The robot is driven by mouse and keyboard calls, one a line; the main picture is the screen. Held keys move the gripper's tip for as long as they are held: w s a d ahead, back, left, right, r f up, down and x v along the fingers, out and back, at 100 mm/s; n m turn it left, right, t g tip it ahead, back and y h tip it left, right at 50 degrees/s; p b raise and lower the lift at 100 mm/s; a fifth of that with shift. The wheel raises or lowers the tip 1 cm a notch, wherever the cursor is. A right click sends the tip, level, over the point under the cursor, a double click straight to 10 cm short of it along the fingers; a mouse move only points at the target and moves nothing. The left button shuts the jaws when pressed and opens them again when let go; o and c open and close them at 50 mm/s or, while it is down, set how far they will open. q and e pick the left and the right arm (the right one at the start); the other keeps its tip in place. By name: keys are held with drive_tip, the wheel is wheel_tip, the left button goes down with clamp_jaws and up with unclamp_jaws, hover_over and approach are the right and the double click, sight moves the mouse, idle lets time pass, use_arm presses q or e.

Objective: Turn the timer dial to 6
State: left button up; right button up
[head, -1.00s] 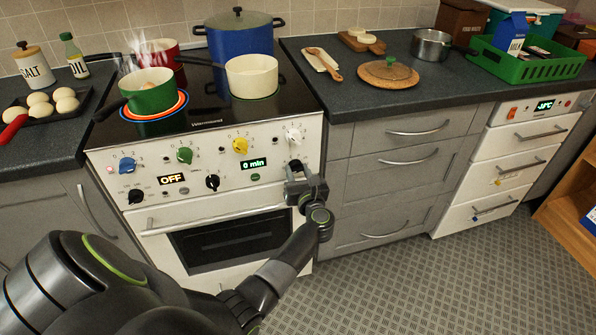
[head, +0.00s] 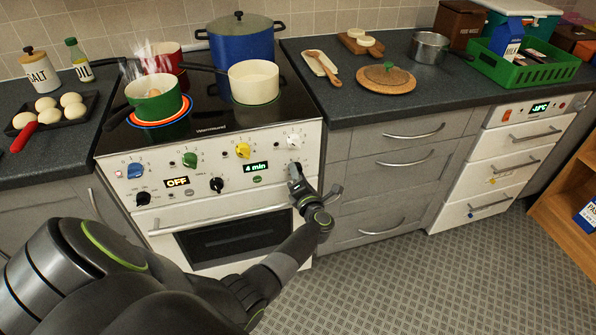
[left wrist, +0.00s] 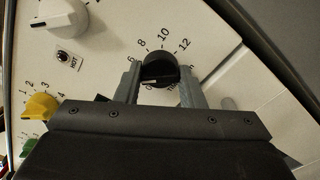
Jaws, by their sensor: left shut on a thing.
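The timer dial (left wrist: 160,67) is a black knob on the oven's white front panel. In the left wrist view, printed numbers including 8, 10 and 12 curve around it. In the head view my gripper largely hides the dial. My left gripper (left wrist: 161,86) is shut on the dial, one finger on each side; it also shows in the head view (head: 298,178) at the panel's right end. The green timer display (head: 255,167) reads 4 min. My right gripper is not in view.
A white knob (head: 293,141) sits above the dial, with a yellow knob (head: 243,151) to its left. A steaming green pot (head: 153,102) and a cream pot (head: 253,84) stand on the hob. The oven door handle (head: 215,219) runs below the panel.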

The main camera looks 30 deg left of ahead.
use_arm(q)
drive_tip(key=shift+m+p, duration=0.75)
drive_tip(key=shift+m, duration=1.15)
drive_tip(key=o, duration=1)
